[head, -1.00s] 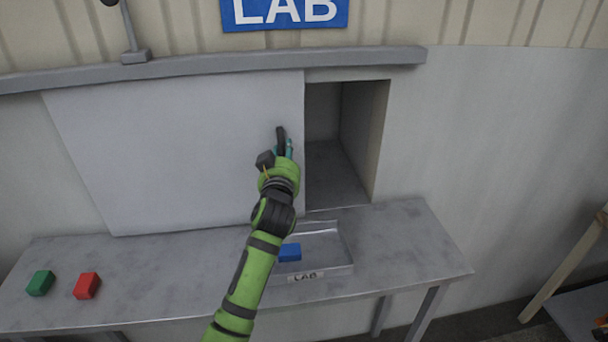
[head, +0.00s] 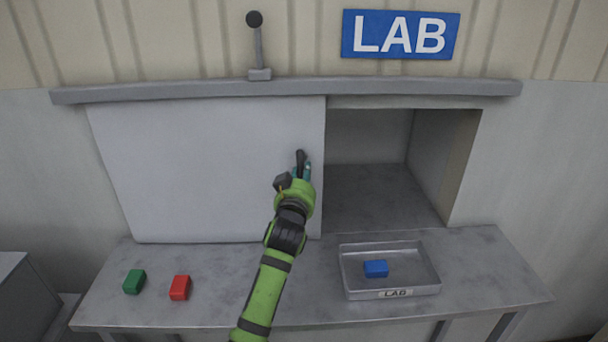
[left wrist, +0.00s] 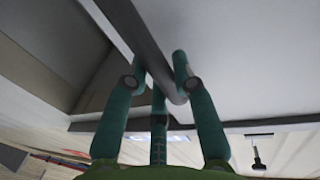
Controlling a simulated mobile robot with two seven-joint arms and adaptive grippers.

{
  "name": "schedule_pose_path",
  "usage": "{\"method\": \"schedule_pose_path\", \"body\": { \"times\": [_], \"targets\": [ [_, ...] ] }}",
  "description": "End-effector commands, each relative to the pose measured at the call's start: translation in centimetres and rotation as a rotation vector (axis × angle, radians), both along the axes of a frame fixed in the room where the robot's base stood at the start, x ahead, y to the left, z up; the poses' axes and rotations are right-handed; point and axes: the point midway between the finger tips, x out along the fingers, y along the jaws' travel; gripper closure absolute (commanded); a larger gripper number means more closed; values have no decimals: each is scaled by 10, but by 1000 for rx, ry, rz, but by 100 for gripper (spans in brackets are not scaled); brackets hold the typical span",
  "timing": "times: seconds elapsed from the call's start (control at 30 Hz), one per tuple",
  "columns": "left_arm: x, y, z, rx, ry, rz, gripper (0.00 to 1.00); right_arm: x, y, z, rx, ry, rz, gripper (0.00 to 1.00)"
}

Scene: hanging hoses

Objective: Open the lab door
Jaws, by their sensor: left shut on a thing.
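The lab door is a pale grey sliding panel (head: 200,165) hanging under a grey rail. It stands to the left of a partly uncovered opening (head: 375,165). A dark upright bar handle (head: 301,158) is near the panel's right edge. My left gripper (head: 303,172) is shut on this handle, with the green arm reaching up from below. In the left wrist view the teal fingers (left wrist: 160,82) are on both sides of the grey handle bar (left wrist: 138,35). My right gripper is in neither view.
A grey rail (head: 400,87) runs above, with a black-knobbed lever (head: 256,45) on it and a blue LAB sign (head: 400,35) higher up.

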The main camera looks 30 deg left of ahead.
Motion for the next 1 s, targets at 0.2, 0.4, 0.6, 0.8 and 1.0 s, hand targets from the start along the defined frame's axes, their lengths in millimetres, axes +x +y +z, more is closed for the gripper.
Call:
{"method": "schedule_pose_path", "body": {
  "times": [0.2,0.4,0.6,0.8,1.0],
  "targets": [
    [-1,3,2,4,-3,6,100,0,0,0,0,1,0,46],
    [0,2,2,3,-3,4,49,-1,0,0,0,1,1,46],
    [0,1,1,3,-1,2,49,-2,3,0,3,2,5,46],
    [-12,-5,0,1,-1,1,49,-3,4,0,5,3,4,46],
    [-47,-19,-1,0,0,1,49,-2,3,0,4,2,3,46]
  ]
}}
